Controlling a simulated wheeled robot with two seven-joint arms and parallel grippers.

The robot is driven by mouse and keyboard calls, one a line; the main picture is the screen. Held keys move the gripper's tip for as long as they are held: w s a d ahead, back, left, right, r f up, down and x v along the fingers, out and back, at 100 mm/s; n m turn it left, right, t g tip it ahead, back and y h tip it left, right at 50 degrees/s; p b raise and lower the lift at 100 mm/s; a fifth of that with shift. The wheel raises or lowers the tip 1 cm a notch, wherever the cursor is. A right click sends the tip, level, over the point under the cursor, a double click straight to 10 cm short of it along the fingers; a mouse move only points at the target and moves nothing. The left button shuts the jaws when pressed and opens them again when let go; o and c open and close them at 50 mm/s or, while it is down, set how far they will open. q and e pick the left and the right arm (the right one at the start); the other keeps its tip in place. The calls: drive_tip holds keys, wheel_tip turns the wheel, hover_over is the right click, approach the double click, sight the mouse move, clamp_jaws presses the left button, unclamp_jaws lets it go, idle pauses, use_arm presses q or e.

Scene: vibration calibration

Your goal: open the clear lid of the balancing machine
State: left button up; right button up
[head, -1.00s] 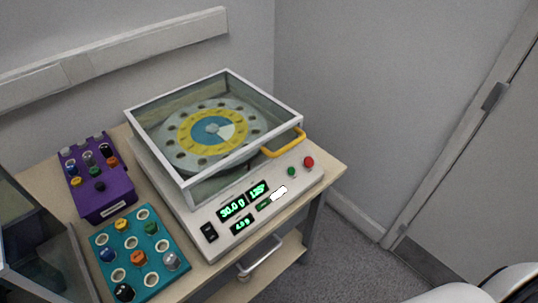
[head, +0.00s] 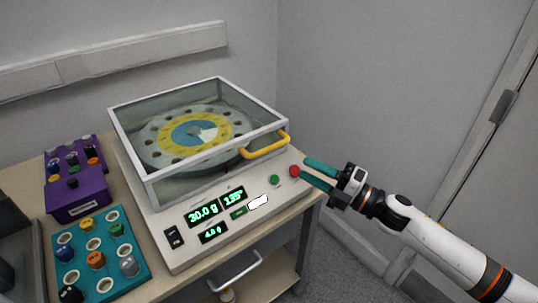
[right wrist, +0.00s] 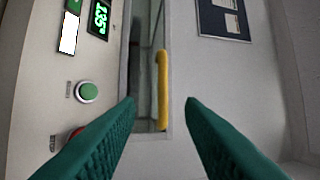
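The balancing machine (head: 222,232) stands on a small table, with digital displays, a green button and a red button on its front panel. Its clear lid (head: 283,112) is closed flat over the round yellow and blue disc (head: 190,132). A yellow handle (head: 266,147) sits at the lid's front right corner; it also shows in the right wrist view (right wrist: 163,90). My right gripper (head: 304,168) is open and empty beside the red button, apart from the handle. In the right wrist view its green fingers (right wrist: 160,101) are spread, with the handle ahead between them. My left gripper is not in view.
A purple rack (head: 78,196) and a teal rack (head: 135,260) with coloured weights stand left of the machine. A dark-sided case (head: 18,250) is at the far left. A wall (head: 360,80) and a door (head: 500,170) are behind and to the right.

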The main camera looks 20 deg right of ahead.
sight(269, 148)
drive_tip(key=p+x, duration=0.1)
drive_tip(key=x, duration=0.4)
drive_tip(key=p+x, duration=0.1)
drive_tip(key=x, duration=0.5)
drive_tip(key=shift+w+a+r+p, duration=0.15)
drive_tip(key=shift+a+r+p, duration=0.1)
drive_tip(key=shift+p, duration=0.1)
clamp_jaws()
